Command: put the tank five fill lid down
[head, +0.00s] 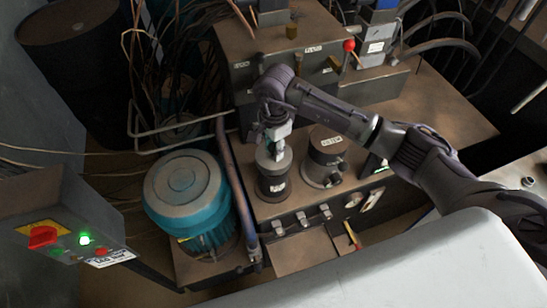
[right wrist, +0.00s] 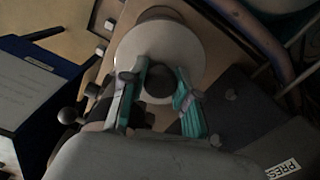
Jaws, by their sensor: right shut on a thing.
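The fill lid (head: 274,162) is a pale grey disc with a dark knob on top. It sits level over a dark labelled filler cylinder (head: 272,187) on the tank top; I cannot tell whether it touches the rim. My right gripper (head: 273,146) is above the lid, pointing down, shut on its knob. In the right wrist view the gripper's teal-padded fingers (right wrist: 160,97) stand either side of the knob, over the pale lid (right wrist: 161,44). A brownish round edge shows past the lid there. My left gripper is not in view.
A second dark cylinder (head: 326,150) stands just right of the filler. A blue motor (head: 189,195) stands to the left, with a pipe (head: 235,180) between. A valve block with a red knob (head: 349,45) is behind. Clamps (head: 303,219) line the tank's front.

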